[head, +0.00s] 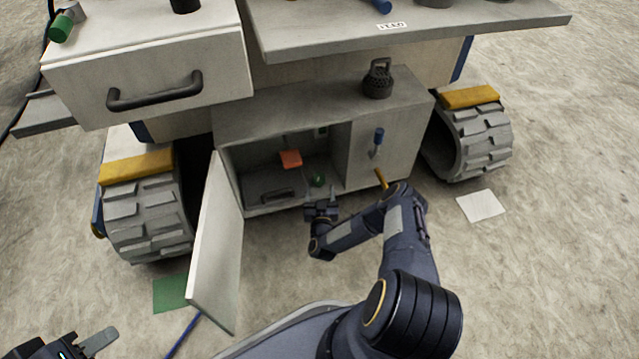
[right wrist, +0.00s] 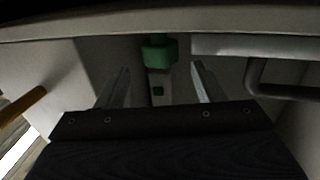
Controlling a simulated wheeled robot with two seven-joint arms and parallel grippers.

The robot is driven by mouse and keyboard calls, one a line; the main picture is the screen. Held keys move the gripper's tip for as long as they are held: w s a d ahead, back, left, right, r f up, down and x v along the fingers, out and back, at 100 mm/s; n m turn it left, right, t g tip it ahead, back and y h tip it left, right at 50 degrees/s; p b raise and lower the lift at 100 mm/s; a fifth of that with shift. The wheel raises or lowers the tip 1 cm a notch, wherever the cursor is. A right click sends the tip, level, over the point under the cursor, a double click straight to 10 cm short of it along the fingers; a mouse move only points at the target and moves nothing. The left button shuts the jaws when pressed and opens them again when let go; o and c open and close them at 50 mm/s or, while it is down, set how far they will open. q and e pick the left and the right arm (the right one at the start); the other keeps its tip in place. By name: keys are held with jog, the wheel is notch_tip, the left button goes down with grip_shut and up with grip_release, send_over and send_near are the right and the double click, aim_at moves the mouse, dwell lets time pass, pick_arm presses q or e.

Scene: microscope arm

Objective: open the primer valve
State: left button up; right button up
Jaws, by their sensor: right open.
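A low grey cabinet (head: 270,126) stands between the wheels with its white door (head: 217,245) swung open. Inside, a small green knob (head: 318,180) sits near the front right, beside a dark handle (head: 275,194) and below an orange-red piece (head: 291,159). None of these is labelled, so I cannot tell which is the primer valve. My right gripper (head: 321,207) is low at the cabinet opening. My left gripper (head: 90,346) is at the bottom left, partly cut off.
The open door edge is left of my right arm. Sandy ground (head: 560,230) is free at right.

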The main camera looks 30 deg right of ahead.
aim_at(322, 182)
jog(key=b+x, duration=0.1)
jog(key=x, duration=0.3)
jog(key=shift+f, duration=0.1)
jog(key=shift+w+d+b, duration=0.15)
jog(key=shift+w+b, duration=0.15)
jog(key=shift+w, duration=0.1)
jog(key=shift+c, duration=0.3)
jog(key=c, duration=0.9)
jog(key=shift+y, duration=0.3)
jog(key=shift+s+d+n+t+y, duration=0.15)
jog(key=shift+n+t+y, duration=0.4)
jog(key=shift+n+y, duration=1.25)
jog(key=shift+d+n+t+y, duration=0.2)
jog(key=shift+n+t+y, duration=0.35)
jog(key=shift+n+y, duration=1.25)
jog(key=shift+m+y, duration=0.6)
